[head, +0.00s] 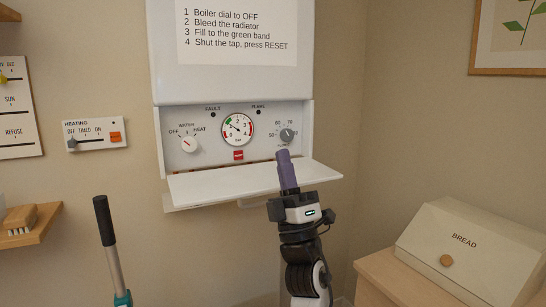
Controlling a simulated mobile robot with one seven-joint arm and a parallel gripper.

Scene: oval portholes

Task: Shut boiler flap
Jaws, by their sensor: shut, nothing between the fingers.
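The boiler flap (225,181) is a white panel hinged at the bottom of the white boiler (232,80). It is open, folded down and sticking out below the control panel (210,152). My gripper (283,154) has purple fingers, shut and empty, pointing up. In the picture its fingers cross the right part of the flap and their tips lie just below the right dial (287,135). I cannot tell whether they touch the flap or the panel. My gripper and arm hide part of the flap's right side.
The panel carries a left dial (189,144), a round gauge (237,130) and a red button (238,155). A bread box (470,255) stands on a cabinet at the lower right. A black-handled pole (107,230) stands at lower left. A shelf (35,232) holds a brush (20,218).

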